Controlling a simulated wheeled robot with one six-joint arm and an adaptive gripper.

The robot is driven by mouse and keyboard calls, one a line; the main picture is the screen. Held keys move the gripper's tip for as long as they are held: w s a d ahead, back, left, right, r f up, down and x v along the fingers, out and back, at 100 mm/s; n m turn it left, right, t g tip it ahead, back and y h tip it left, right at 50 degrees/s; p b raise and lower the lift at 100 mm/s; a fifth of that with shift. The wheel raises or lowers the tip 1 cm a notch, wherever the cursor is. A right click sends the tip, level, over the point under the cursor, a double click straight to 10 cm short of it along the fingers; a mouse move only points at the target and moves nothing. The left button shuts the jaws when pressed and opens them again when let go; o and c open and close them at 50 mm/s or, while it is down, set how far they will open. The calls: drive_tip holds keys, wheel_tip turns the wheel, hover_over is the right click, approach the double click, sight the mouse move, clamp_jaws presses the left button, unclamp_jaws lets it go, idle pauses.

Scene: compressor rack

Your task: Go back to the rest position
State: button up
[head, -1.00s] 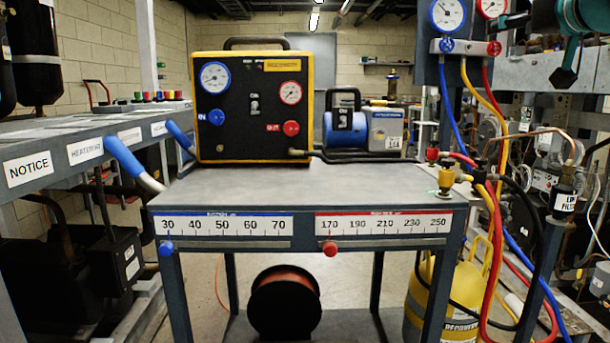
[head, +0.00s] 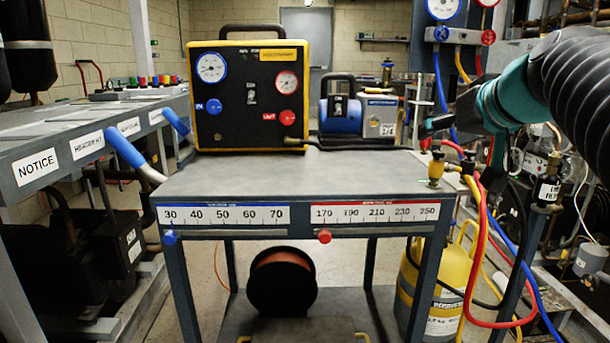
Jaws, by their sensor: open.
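My gripper (head: 436,126) is at the right in the head view, at the end of my teal and black arm. It points left, in front of the manifold gauge set with its coloured hoses, and looks empty. Its fingers are dark, small and seen from the side; they are open. The arm hides part of the gauge set and of the rack behind it.
A cart (head: 300,184) stands ahead with a yellow-edged gauge box (head: 250,125) and a blue pump (head: 341,115) on top. A yellow cylinder (head: 447,290) and hanging hoses stand at its right. A NOTICE-labelled frame (head: 88,147) runs along the left.

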drive_tip(key=s+a+f+g+p, duration=0.2)
drive_tip(key=s+a+f+g, duration=0.1)
drive_tip(key=s+f, duration=0.7)
drive_tip(key=s+a+f+g+h+p, duration=0.1)
drive_tip(key=s+a+f+g+p, duration=0.1)
drive_tip(key=s+f, duration=0.8)
wheel_tip(320, 180, down, 7)
drive_tip(key=shift+s+a+r+g+h+p, duration=0.1)
drive_tip(key=shift+s+a+g+h+p, duration=0.15)
drive_tip(key=shift+a+g, duration=0.8)
drive_tip(key=shift+a, duration=0.15)
idle(3.1)
